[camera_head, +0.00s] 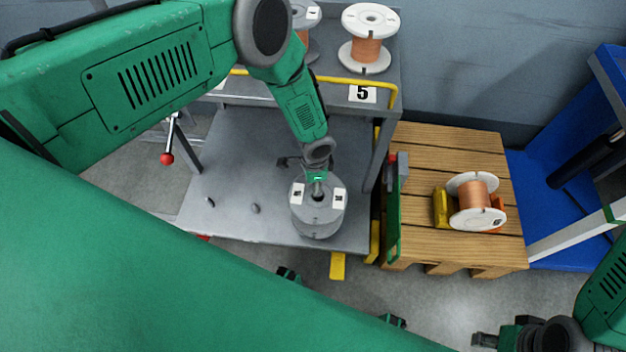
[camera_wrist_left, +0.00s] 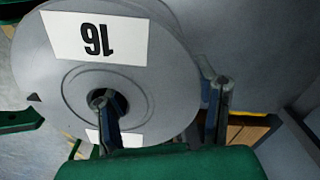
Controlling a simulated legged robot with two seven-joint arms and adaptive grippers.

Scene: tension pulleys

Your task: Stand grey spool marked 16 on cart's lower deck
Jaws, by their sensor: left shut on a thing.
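The grey spool marked 16 (camera_head: 318,222) is upright at the front right part of the cart's lower deck (camera_head: 240,165). I cannot tell whether its base touches the deck. In the left wrist view its flange (camera_wrist_left: 170,70) shows a white "16" label. My left gripper (camera_head: 318,190) comes down onto the spool from above and is shut on it. In the left wrist view (camera_wrist_left: 160,110) one finger is in the hub hole and the other is at the flange's outer side. My right gripper (camera_head: 486,340) is at the bottom right, away from the cart; its fingers are too unclear to judge.
A white spool with copper wire (camera_head: 368,50) stands on the cart's upper deck near a "5" label (camera_head: 362,94). A yellow rail (camera_head: 340,80) edges that deck. A wooden pallet (camera_head: 430,150) at right holds another copper spool (camera_head: 474,195). The lower deck's left is mostly clear.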

